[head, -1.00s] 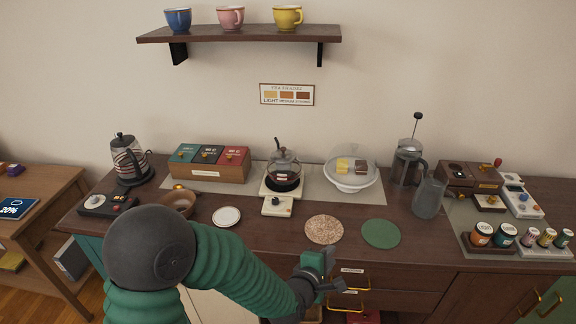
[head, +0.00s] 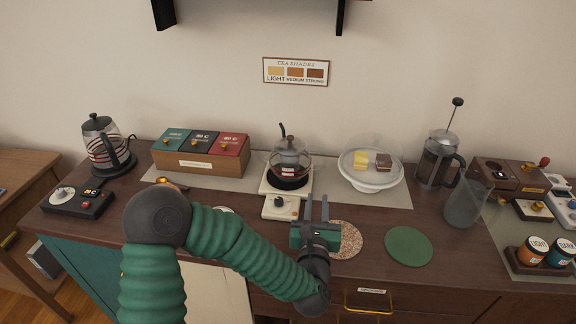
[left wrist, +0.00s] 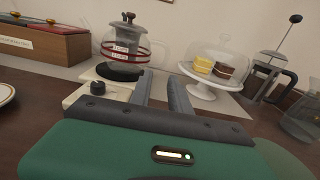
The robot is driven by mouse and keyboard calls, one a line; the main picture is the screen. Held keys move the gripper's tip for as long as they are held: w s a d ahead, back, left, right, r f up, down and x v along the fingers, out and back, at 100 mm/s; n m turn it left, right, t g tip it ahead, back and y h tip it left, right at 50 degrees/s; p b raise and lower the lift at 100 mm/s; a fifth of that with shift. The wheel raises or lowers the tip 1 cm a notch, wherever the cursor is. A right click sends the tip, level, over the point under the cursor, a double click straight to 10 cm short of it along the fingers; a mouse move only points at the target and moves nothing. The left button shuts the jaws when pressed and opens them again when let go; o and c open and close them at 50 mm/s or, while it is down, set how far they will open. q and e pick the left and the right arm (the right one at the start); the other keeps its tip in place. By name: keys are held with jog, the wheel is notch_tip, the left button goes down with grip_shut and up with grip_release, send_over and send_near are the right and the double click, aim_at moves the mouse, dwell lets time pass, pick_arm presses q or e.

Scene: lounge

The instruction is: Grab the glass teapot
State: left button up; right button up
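The glass teapot (head: 290,162), with a dark lid and dark liquid at its base, stands upright on a cream warmer (head: 280,208) with a dark knob at the middle of the counter. It also shows in the left wrist view (left wrist: 122,47), up and left of the fingers, with red bands and small labels. My left gripper (head: 316,203) is in front of the teapot and a little to its right, above the counter. Its two fingers point toward the back and stand apart with nothing between them (left wrist: 159,88). My right gripper is not in view.
A domed cake stand (head: 370,185) stands right of the teapot, with a French press (head: 436,160) and glass pitcher (head: 466,205) farther right. A tea box (head: 200,160) and kettle (head: 103,148) stand left. A cork mat (head: 346,240) and green mat (head: 409,246) lie empty.

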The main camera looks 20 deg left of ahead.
pick_arm(q)
send_near(324, 165)
jog(key=x, duration=0.6)
jog(key=shift+s+a+f+b, duration=0.1)
jog(key=shift+a+f+b, duration=0.2)
jog(key=shift+a+b, duration=0.1)
jog(key=x, duration=0.2)
jog(key=d+x, duration=0.1)
jog(key=x, duration=0.1)
jog(key=shift+w+a+r, duration=0.1)
jog(key=shift+w+r, duration=0.05)
jog(key=shift+w, duration=0.4)
jog(key=shift+s+a, duration=0.1)
jog(key=shift+a, duration=0.15)
jog(key=c, duration=0.4)
jog(key=shift+d, duration=0.1)
grip_shut()
jog(key=shift+r, duration=0.1)
